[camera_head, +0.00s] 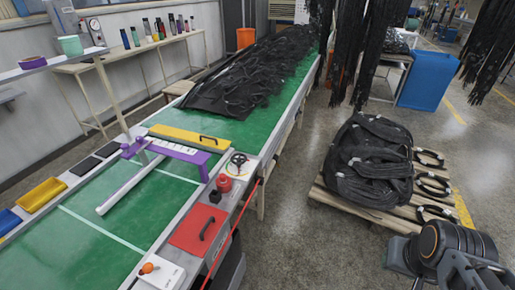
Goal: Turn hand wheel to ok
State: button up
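The hand wheel (238,159) is a small dark wheel at the right edge of the green conveyor, near the middle of the head view. A pale plate with yellow and other coloured marks (236,170) lies just under and in front of it. The marks are too small to read, so I cannot tell where the wheel points. A red round button (224,183) sits just in front of the wheel. Part of my dark arm, with an orange ring, shows at the bottom right, well away from the wheel. I cannot make out my gripper's fingertips.
A pallet (345,203) with coiled black hoses (368,160) stands right. Bare floor (290,240) lies between conveyor and pallet. Black hoses hang behind.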

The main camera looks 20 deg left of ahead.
aim_at(239, 163)
jog(key=u, duration=0.2)
jog(key=i, duration=0.8)
jog(key=u, duration=1.1)
jog(key=i, duration=0.65)
jog(key=u, duration=0.6)
